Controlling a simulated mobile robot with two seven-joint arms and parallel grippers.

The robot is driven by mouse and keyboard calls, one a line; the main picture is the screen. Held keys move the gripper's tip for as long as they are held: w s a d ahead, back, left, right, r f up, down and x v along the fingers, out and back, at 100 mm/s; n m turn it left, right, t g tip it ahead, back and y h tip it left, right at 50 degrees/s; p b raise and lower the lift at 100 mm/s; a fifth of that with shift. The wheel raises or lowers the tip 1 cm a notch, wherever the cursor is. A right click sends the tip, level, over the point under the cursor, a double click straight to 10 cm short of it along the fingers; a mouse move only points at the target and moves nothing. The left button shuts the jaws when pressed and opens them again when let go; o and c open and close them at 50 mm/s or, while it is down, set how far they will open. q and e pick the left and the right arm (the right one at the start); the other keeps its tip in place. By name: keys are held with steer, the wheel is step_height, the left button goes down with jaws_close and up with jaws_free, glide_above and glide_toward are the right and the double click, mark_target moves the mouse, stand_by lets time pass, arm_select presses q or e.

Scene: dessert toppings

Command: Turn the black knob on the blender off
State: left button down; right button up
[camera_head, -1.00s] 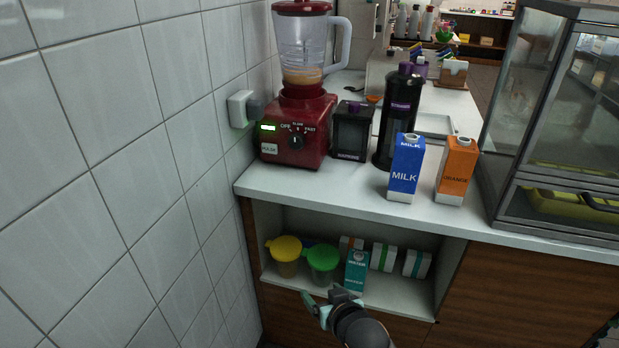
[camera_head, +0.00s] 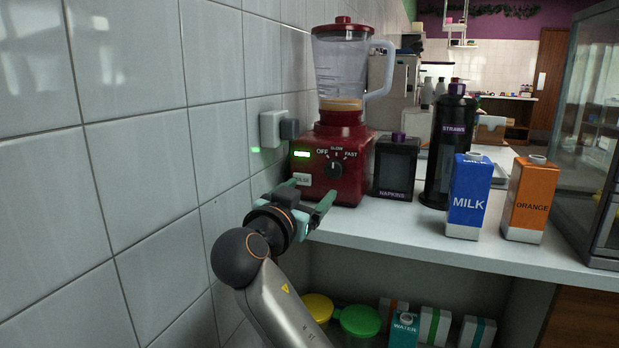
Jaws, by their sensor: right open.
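The red blender (camera_head: 340,130) stands on the white counter against the tiled wall, its clear jug holding a little brownish liquid. Its black knob (camera_head: 335,170) is on the front face, with OFF, SLOW and FAST printed above it. The knob's pointer looks turned up toward SLOW, though it is small. My right gripper (camera_head: 310,197) is open and empty, just in front of the blender's lower front, below and left of the knob. Its fingers point toward the blender and hide part of its base. My left gripper is not in view.
A black napkin holder (camera_head: 395,168), a straw dispenser (camera_head: 449,150), a milk carton (camera_head: 468,197) and an orange carton (camera_head: 530,199) stand right of the blender. A plug and socket (camera_head: 273,130) are on the left wall. Lidded cups and cartons fill the shelf below.

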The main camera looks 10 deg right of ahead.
mark_target(333, 171)
steer(key=b+x, duration=0.2)
steer(key=x, duration=1)
steer(key=shift+d, duration=0.3)
jaws_close()
